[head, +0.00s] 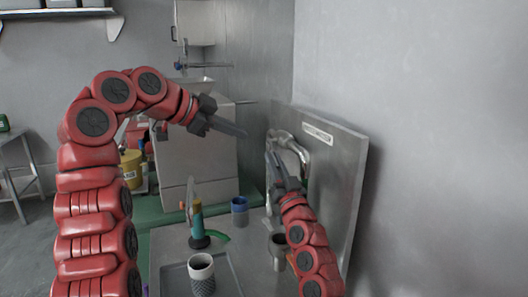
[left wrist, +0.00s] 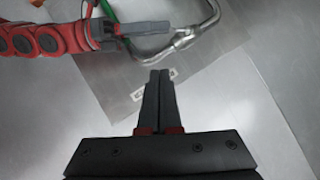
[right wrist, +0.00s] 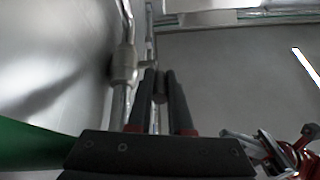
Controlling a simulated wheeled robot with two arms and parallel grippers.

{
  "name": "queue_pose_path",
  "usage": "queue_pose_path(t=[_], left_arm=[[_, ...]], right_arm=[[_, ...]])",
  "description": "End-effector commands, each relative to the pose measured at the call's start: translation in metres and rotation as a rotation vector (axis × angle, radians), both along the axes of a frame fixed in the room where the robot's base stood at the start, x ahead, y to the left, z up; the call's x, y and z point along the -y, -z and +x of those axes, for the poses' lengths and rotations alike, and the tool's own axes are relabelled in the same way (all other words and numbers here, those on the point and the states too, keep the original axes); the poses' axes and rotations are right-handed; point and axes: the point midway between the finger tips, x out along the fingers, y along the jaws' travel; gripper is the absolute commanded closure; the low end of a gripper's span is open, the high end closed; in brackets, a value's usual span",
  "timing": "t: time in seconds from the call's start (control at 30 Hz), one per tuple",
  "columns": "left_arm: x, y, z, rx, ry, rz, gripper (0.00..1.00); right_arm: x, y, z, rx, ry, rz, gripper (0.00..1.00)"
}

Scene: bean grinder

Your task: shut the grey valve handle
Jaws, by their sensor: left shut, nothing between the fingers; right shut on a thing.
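A bent silver pipe (head: 297,150) stands in front of the upright metal panel. It also shows in the left wrist view (left wrist: 205,28) and runs upright left of my right fingers in the right wrist view (right wrist: 122,70). My right gripper (head: 271,160) is at the pipe, its fingers pointing up. In the right wrist view it (right wrist: 160,74) is shut on a short dark grey piece (right wrist: 159,90), seemingly the grey valve handle; the fingers hide most of it. My left gripper (head: 244,134) is shut and empty, left of and above the pipe.
The metal panel (head: 345,170) and wall bound the right side. A large grey machine (head: 195,155) stands behind my left arm.

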Motion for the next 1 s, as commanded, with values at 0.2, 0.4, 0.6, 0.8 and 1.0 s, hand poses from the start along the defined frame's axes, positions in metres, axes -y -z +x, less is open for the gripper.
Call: queue_pose_path(t=[0.2, 0.4, 0.6, 0.8, 1.0], left_arm=[[0.018, 0.01, 0.005, -0.002, 0.018, 0.009, 1.0], [0.049, 0.031, 0.027, -0.006, 0.019, 0.007, 1.0], [0.076, 0.052, 0.048, -0.004, 0.015, 0.007, 1.0], [0.075, 0.074, 0.061, -0.001, 0.014, 0.008, 1.0], [0.075, 0.081, 0.066, 0.002, 0.013, 0.007, 1.0]], right_arm=[[-0.001, 0.004, 0.001, -0.006, -0.002, -0.002, 1.0], [-0.001, 0.004, 0.001, -0.006, -0.002, -0.002, 1.0], [-0.001, 0.004, 0.001, -0.006, -0.002, -0.002, 1.0], [-0.001, 0.003, 0.001, -0.006, -0.002, -0.002, 1.0], [-0.001, 0.003, 0.001, -0.006, -0.002, -0.002, 1.0]])
